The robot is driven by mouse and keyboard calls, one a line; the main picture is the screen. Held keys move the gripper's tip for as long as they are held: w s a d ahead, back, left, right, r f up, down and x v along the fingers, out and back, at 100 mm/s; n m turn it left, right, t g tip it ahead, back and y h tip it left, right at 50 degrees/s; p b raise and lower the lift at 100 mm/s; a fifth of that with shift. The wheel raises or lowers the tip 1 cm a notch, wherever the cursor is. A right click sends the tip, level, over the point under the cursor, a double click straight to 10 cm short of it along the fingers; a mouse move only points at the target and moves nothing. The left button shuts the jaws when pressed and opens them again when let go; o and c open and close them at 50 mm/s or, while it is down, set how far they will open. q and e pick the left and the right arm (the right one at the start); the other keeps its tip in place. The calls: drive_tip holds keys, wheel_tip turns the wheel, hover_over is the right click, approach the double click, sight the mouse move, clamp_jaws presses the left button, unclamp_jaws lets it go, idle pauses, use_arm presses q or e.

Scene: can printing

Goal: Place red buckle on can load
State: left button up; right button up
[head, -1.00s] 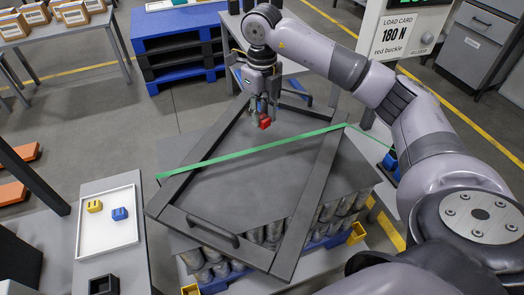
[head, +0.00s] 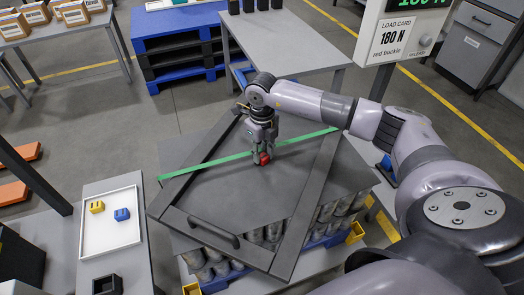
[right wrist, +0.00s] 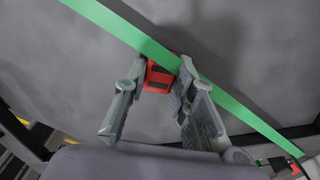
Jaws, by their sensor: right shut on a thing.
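The red buckle (head: 262,158) is between the fingers of my right gripper (head: 261,161), which is shut on it, over the middle of the can load's dark top board (head: 235,205). In the right wrist view the buckle (right wrist: 160,77) sits between both fingertips (right wrist: 158,84), at the green strap (right wrist: 125,30). The strap (head: 205,165) runs diagonally across the framed top of the load. Whether the buckle touches the strap or board is hard to tell. Stacked cans (head: 322,213) show under the board. My left gripper is not in view.
A white tray (head: 110,247) with a yellow buckle (head: 97,207) and a blue buckle (head: 121,214) lies on the left table. A load card sign (head: 396,37) reads 180 N, red buckle. A grey table (head: 290,45) stands behind the load.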

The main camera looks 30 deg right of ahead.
sight(262, 155)
drive_tip(key=shift+f, duration=0.1)
drive_tip(key=o, duration=1)
drive_tip(key=shift+o, duration=0.2)
drive_tip(key=shift+r, duration=0.25)
wheel_tip(262, 155, up, 12)
drive_tip(key=b, duration=0.1)
drive_tip(key=shift+f, duration=0.1)
